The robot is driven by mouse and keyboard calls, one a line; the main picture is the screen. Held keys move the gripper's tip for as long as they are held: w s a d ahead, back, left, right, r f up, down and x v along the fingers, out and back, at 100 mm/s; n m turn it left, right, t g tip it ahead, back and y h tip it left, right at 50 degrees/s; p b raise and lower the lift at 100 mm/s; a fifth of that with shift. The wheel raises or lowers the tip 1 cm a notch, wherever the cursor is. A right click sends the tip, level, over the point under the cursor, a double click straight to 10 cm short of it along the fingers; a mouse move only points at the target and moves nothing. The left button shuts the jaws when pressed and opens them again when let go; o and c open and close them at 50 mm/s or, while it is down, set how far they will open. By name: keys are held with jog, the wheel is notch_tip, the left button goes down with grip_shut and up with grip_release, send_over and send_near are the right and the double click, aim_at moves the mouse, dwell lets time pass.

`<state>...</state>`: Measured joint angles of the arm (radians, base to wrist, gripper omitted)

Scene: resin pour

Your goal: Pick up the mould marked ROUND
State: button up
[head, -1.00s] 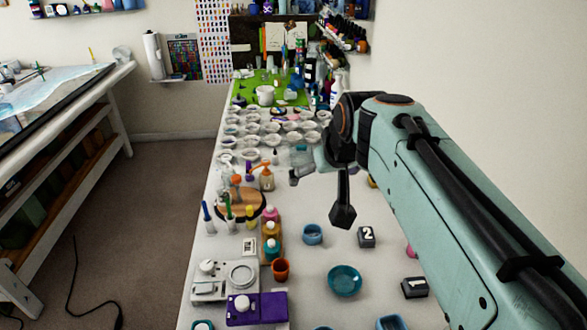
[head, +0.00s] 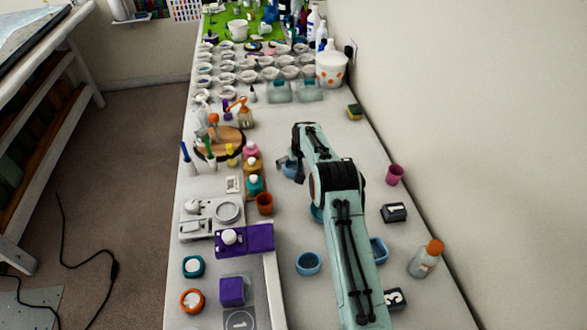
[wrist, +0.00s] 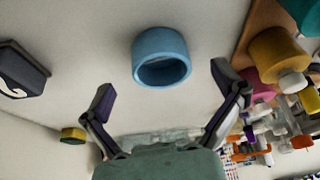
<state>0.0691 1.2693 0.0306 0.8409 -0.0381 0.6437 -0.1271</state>
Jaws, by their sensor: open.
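A small blue round mould (wrist: 160,55) lies ahead of my gripper (wrist: 163,80) in the wrist view, its open ring facing the camera. My fingers are spread apart, one to each side below it, with nothing between them. In the head view my gripper (head: 282,161) is beside the same blue mould (head: 291,171), which the arm partly hides. A second light-blue round mould (head: 308,264) stands nearer the front. A blue mould (head: 379,250) shows partly behind my arm, and a teal dish (head: 316,212) is mostly hidden. I can read no ROUND marking.
Dark number blocks (head: 394,212) and an orange-capped bottle (head: 425,259) are at right. A dark block (wrist: 22,72) is left in the wrist view. Bare table lies behind the gripper.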

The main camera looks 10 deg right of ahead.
aim_at(294, 167)
jog(key=shift+x, duration=1.5)
jog(key=c, duration=1.3)
